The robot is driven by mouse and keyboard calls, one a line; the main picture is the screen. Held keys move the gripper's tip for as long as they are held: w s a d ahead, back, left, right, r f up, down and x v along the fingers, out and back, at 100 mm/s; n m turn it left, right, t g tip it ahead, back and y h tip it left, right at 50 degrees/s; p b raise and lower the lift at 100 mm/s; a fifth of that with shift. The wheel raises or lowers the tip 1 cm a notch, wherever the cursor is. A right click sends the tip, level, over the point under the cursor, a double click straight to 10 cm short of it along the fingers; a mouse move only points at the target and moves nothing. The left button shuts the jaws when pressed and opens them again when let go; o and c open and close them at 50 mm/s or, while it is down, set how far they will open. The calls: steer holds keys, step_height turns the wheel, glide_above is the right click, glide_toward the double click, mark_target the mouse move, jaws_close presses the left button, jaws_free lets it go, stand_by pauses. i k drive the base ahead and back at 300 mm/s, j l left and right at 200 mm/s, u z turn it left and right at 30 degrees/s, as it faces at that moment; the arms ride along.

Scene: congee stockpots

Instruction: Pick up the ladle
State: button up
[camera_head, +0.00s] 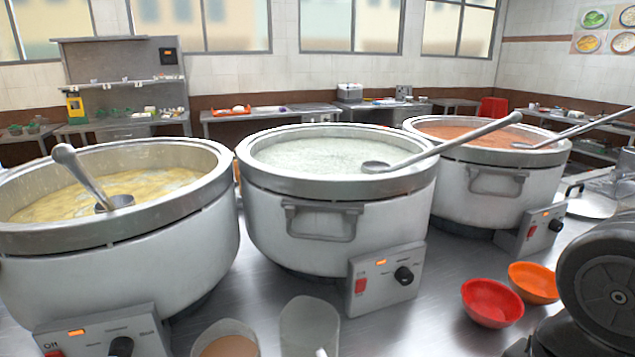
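Three metal ladles rest in three large stockpots. The left ladle (83,176) leans in the left pot (165,262) of yellow congee, its handle pointing up and left. The middle ladle (445,146) has its bowl in the pale congee of the middle pot (262,218), and its long handle crosses the rim up to the right. The right ladle (582,129) has its bowl in the right pot (490,197) of reddish congee, with its handle reaching right. I cannot tell which ladle is meant. My gripper is not in view.
A red bowl (491,303) and an orange bowl (533,283) sit on the steel counter (420,325) at right. Two cups or scoops, one translucent (309,325), stand at the front. Control boxes (385,283) jut out from the pots. Counters line the back wall.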

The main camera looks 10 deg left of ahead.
mark_target(65, 155)
steer(key=j+u, duration=0.1)
steer(key=u, duration=0.7)
steer(key=j+u, duration=0.1)
steer(key=u, duration=0.25)
steer(key=i+u, duration=0.1)
steer(key=u, duration=0.3)
